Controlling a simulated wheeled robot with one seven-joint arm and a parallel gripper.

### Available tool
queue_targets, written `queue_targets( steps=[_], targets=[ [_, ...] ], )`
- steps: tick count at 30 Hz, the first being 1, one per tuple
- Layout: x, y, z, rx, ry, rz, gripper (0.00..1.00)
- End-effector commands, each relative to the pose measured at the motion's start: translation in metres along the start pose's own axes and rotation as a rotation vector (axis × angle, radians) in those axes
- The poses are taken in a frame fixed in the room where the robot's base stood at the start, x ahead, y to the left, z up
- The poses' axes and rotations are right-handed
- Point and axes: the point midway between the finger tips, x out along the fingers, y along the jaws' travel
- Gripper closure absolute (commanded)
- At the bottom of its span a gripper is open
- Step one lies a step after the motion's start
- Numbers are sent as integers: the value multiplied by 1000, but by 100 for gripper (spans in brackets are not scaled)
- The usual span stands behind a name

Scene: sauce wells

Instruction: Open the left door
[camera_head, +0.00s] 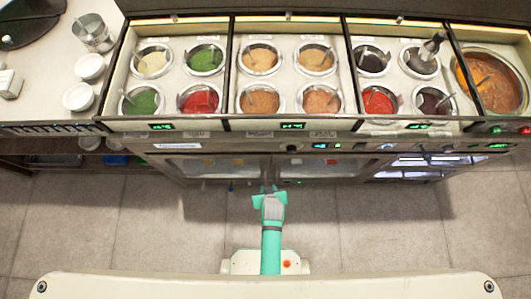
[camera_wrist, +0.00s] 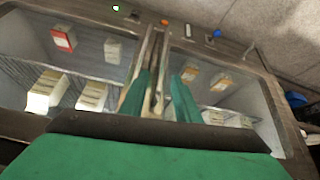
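The left glass door (camera_head: 185,167) is in the cabinet front under the sauce wells and looks shut. The right glass door (camera_head: 335,168) is beside it. The wrist view looks turned over, with the floor at the top, so the left door (camera_wrist: 237,88) shows on its right and the right door (camera_wrist: 88,50) on its left. My gripper (camera_head: 269,188) is at the middle of the cabinet front, where the doors meet. In the wrist view its green fingers (camera_wrist: 160,98) stand apart, with upright bars at the door edges between them. Whether they touch the bars I cannot tell.
Sauce wells (camera_head: 260,100) fill the countertop above the doors. White cups (camera_head: 78,97) stand on the left counter. Cartons (camera_wrist: 45,92) sit on racks behind the glass. The tiled floor (camera_head: 380,225) in front of the cabinet is clear on both sides of my arm.

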Motion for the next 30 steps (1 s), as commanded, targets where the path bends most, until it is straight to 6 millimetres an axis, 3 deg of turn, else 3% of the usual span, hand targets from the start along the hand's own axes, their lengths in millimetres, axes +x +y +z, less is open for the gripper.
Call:
queue_targets(
  steps=[3,9,14,30],
  targets=[
    [24,0,-11,-13,-68,-29,71],
    [40,-1,-16,-23,-129,-56,71],
    [51,-1,-14,-22,-138,-59,71],
    [128,-6,-4,-23,-135,-58,71]
  ],
)
